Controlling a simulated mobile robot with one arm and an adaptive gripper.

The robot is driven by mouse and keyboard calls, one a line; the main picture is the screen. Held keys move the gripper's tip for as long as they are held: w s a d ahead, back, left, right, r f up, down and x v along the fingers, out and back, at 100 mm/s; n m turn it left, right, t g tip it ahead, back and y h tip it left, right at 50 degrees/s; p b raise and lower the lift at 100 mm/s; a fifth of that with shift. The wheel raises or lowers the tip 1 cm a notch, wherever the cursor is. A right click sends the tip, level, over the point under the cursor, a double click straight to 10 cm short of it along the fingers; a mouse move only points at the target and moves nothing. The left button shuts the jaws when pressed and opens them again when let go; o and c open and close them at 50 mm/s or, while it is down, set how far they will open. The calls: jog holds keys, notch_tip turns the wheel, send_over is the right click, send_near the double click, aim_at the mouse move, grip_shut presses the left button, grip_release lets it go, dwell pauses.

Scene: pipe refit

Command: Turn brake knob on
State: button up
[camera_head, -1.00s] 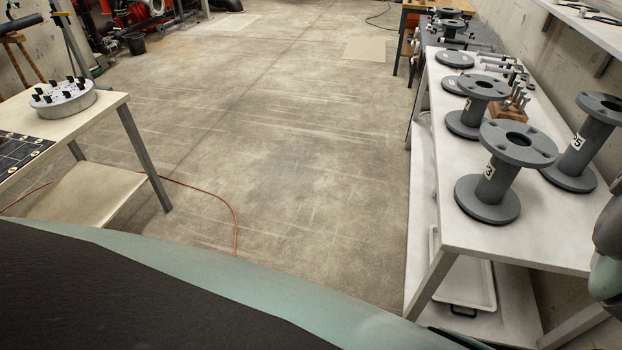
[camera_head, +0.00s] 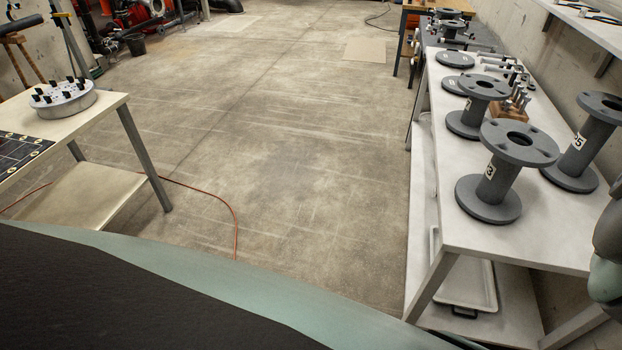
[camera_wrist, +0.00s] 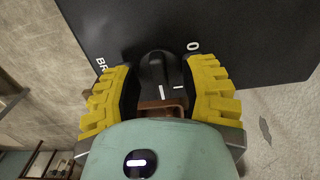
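In the wrist view the brake knob (camera_wrist: 154,72) is a black, rounded knob on a dark panel (camera_wrist: 240,30). Part of a "BR" label shows at the panel's left, and a white "0" stands above and right of the knob. Two short white marks show at the knob's near side. My gripper (camera_wrist: 160,75) has its two yellow ribbed fingers on either side of the knob. The dark inner pads blend with the black knob, so I cannot tell whether they touch it. The head view shows neither the knob nor the fingers.
In the head view a white bench (camera_head: 445,180) with grey flanged spools (camera_head: 490,180) runs along the right. A table (camera_head: 110,112) with a round grey fixture (camera_head: 63,98) stands at the left. The floor between is open, with a red cable (camera_head: 235,225) on it.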

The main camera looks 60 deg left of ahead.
notch_tip(320, 180, up, 12)
dwell(0.7)
dwell(0.4)
